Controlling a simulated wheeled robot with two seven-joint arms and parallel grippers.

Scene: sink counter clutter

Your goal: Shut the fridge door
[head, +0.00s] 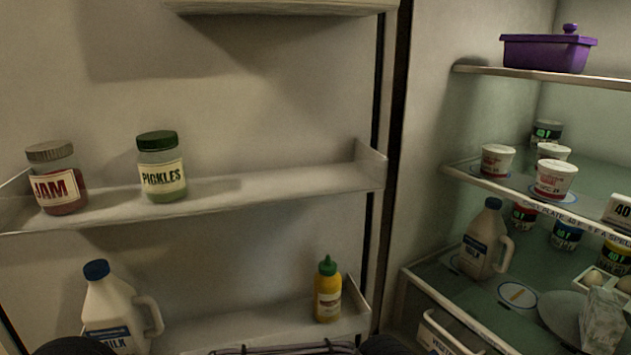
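The fridge door (270,100) stands wide open on the left, its inner side facing me. Its middle shelf (270,188) holds a jam jar (62,188) and a pickles jar (160,178). Its lower shelf (240,328) holds a milk jug (108,305) and a yellow bottle with a green cap (328,295). The open fridge interior (425,120) is on the right, past a dark vertical gap at the door's edge. Neither gripper can be made out; only dark parts, likely mine, show along the bottom edge. The door's outer side and handle are hidden.
Inside the fridge, a purple lidded dish (548,52) sits on the top shelf. Several yogurt cups (553,180) stand on the middle shelf. A brown milk jug (484,242), a plate (560,312) and eggs (592,280) are below. A drawer (445,335) shows at the bottom.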

